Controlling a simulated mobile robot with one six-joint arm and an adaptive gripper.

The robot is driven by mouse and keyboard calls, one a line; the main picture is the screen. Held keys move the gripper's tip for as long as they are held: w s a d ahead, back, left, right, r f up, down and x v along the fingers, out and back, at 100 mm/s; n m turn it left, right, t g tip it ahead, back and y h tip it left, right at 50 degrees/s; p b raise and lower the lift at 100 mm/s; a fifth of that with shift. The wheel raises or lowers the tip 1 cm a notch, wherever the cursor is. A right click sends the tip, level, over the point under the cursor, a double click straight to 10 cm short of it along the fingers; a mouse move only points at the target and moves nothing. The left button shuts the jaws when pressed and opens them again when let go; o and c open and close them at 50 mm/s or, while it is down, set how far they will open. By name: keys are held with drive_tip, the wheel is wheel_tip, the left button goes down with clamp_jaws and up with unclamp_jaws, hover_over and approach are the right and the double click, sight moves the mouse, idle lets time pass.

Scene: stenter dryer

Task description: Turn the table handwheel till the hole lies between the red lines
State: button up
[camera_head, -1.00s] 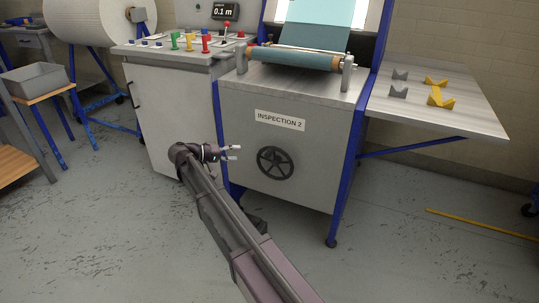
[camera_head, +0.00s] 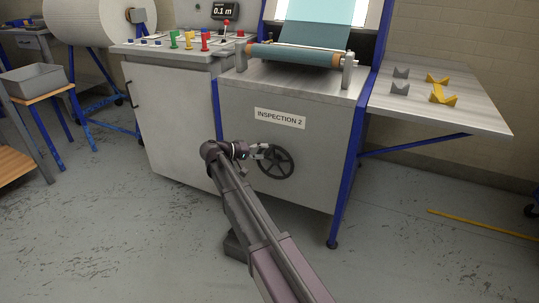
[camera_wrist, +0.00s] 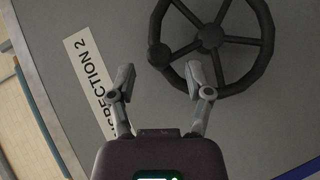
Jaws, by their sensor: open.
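The black spoked handwheel (camera_head: 276,162) is on the grey front panel of the inspection table, below the "INSPECTION 2" label (camera_head: 280,118). In the wrist view the handwheel (camera_wrist: 262,45) fills the upper right, with a round knob (camera_wrist: 159,54) on its rim. My gripper (camera_head: 262,151) is at the wheel's upper left in the head view. In the wrist view my gripper (camera_wrist: 158,80) is open, its two fingers spread either side of the knob, which shows beyond and between the fingertips. I cannot tell whether they touch it. I make out neither the hole nor the red lines.
A blue leg (camera_head: 345,180) stands right of the wheel. A side shelf (camera_head: 455,105) with grey and yellow V-blocks juts out to the right. A grey cabinet (camera_head: 175,130) stands left. A yellow strip (camera_head: 480,225) lies on the otherwise open floor.

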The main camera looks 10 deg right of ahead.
sight(269, 151)
drive_tip(key=shift+b+x, duration=0.3)
drive_tip(key=shift+x, duration=1.3)
clamp_jaws()
